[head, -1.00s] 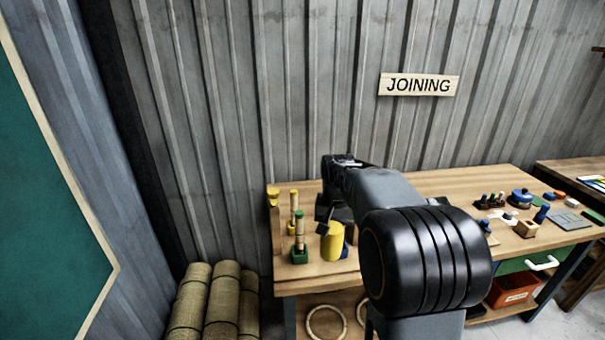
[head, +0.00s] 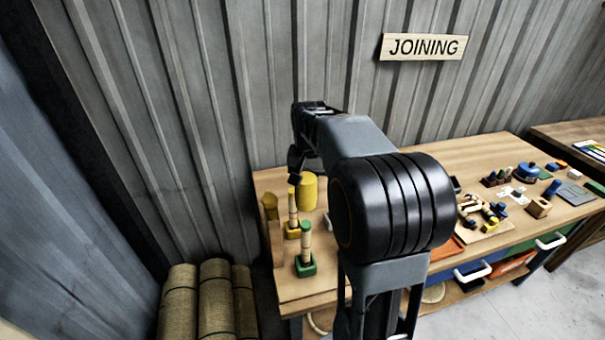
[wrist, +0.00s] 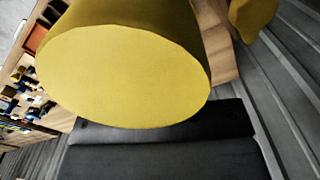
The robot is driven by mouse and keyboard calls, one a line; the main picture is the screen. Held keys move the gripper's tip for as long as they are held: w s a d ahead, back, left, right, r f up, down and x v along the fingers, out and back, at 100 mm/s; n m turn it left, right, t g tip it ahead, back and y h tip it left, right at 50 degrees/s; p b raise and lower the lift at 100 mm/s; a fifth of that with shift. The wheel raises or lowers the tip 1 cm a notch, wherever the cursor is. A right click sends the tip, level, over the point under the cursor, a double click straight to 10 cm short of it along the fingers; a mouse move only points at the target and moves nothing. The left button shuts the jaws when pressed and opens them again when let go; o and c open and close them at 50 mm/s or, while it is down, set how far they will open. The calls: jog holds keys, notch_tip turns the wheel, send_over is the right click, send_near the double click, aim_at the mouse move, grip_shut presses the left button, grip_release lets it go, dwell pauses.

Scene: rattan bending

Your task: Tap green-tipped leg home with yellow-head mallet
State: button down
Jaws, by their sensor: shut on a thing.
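The green-tipped leg (head: 305,238) stands upright in a green block (head: 306,266) near the bench's left front corner. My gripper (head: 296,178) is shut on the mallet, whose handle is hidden. The mallet's yellow head (head: 308,190) shows beyond the green-tipped leg, slightly right of the yellow-tipped leg, and apart from the green tip in the picture. In the wrist view the yellow head (wrist: 125,78) fills much of the frame, its flat round face towards the camera, above my dark gripper (wrist: 160,135).
A yellow-tipped leg (head: 293,208) stands in a yellow block (head: 293,231) just behind the green one. Another yellow object (head: 270,205) is at the bench's left edge. Small tools and parts (head: 483,212) lie on the right side. A corrugated wall (head: 220,110) is behind.

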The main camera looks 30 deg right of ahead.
jog(key=shift+s+d+f+b, duration=0.1)
jog(key=shift+f+b, duration=0.45)
notch_tip(320, 180, down, 2)
jog(key=shift+f+b, duration=0.25)
jog(key=shift+b, duration=0.5)
jog(key=shift+f, duration=0.1)
dwell(0.5)
jog(key=shift+f+b, duration=1.3)
jog(key=shift+f, duration=0.45)
jog(key=shift+r, duration=0.1)
jog(key=shift+r+p, duration=1.5)
jog(key=shift+r, duration=0.15)
